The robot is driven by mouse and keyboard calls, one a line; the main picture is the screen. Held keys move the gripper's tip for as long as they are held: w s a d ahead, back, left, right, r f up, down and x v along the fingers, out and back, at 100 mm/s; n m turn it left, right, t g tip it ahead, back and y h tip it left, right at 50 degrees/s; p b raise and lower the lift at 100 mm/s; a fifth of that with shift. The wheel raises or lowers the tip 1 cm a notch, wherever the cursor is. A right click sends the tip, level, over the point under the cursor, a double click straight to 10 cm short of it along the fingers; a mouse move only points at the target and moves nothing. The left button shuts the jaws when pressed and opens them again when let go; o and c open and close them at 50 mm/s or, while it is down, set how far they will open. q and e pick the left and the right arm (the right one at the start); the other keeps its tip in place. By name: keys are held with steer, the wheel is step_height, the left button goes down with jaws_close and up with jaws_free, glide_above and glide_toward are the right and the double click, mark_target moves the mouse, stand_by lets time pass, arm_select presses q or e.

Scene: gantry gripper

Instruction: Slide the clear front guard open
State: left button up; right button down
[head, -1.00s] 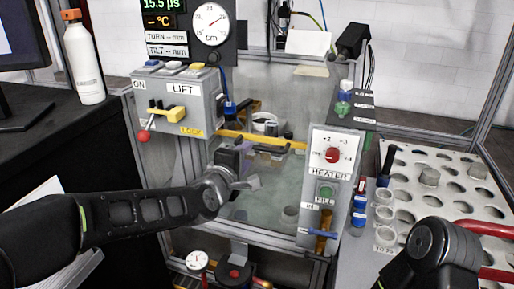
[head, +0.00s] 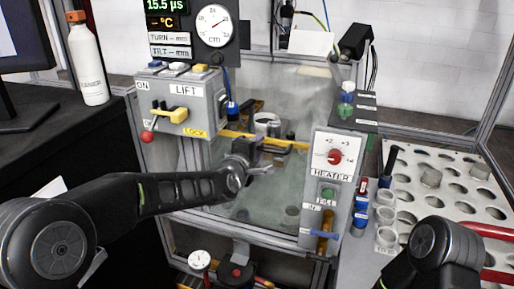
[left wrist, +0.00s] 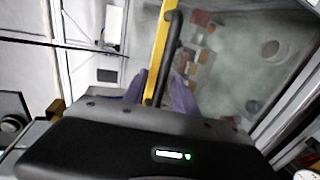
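The clear front guard (head: 265,190) is a see-through panel on the front of the cabinet, with a yellow bar (head: 290,146) across its upper part. In the left wrist view, the yellow bar (left wrist: 162,40) runs down between my fingers, with a black handle (left wrist: 170,58) along it. My left gripper (head: 262,160) is at the guard, just below the bar in the head view. Its two purplish fingers (left wrist: 159,92) stand apart, one on each side of the bar and handle. Contact cannot be told. My right arm shows at lower right; its gripper is out of view.
The LIFT box (head: 182,105) with its yellow lever stands left of the guard, and the HEATER panel (head: 332,185) right of it. A white rack (head: 455,210) with round holes lies at the right. A white bottle (head: 87,62) stands on the dark desk at left.

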arm_select(q)
steer(key=shift+c, duration=0.4)
jaws_close()
stand_by(0.9)
